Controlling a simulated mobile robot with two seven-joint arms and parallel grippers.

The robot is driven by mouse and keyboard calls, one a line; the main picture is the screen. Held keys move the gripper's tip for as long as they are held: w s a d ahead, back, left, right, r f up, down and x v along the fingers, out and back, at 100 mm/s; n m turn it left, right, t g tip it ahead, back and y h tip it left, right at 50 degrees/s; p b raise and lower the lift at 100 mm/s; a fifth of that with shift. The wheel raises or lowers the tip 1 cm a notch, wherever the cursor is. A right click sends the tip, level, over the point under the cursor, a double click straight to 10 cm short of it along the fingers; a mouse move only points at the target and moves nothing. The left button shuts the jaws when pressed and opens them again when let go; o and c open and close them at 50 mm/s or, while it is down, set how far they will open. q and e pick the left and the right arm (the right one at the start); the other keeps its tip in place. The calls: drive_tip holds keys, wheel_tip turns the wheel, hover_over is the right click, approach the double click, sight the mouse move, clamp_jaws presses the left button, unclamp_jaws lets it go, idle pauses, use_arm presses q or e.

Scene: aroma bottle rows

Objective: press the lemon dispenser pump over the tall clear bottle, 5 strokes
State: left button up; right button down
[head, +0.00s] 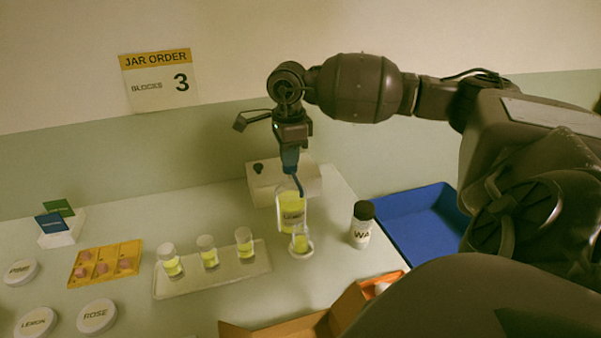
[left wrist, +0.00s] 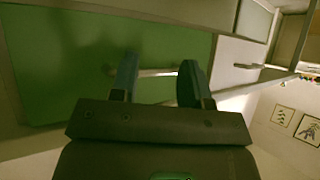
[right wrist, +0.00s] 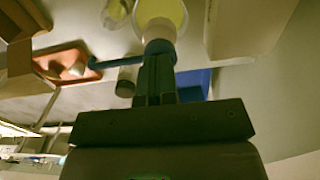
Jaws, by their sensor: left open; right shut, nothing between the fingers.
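The lemon dispenser (head: 291,212) is a clear bottle of yellow liquid standing at the back of the table; its blue spout (head: 299,186) points towards the front. A clear bottle (head: 301,243) with some yellow liquid stands on a small round base just in front, below the spout. My right gripper (head: 290,164) is shut and empty, fingers down at the pump top; exact contact is hard to tell. The right wrist view shows the spout (right wrist: 115,61) beside the shut fingers and the yellow dispenser (right wrist: 160,13) beyond. My left gripper (left wrist: 157,80) is open and empty, away from the table items.
Several small yellow-filled jars stand on a clear tray (head: 215,283) to the left. A dark-capped bottle (head: 361,225) and a blue tray (head: 420,222) are right. A white box (head: 265,183) is behind. An orange-brown box (head: 345,310) is in front.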

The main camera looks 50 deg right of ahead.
drive_tip(key=shift+r+p, duration=0.5)
drive_tip(key=shift+r, duration=1.25)
drive_tip(key=shift+r+p, duration=0.35)
drive_tip(key=shift+r, duration=0.15)
wheel_tip(320, 180, up, 5)
drive_tip(key=shift+p, duration=1)
drive_tip(key=shift+s+f, duration=0.1)
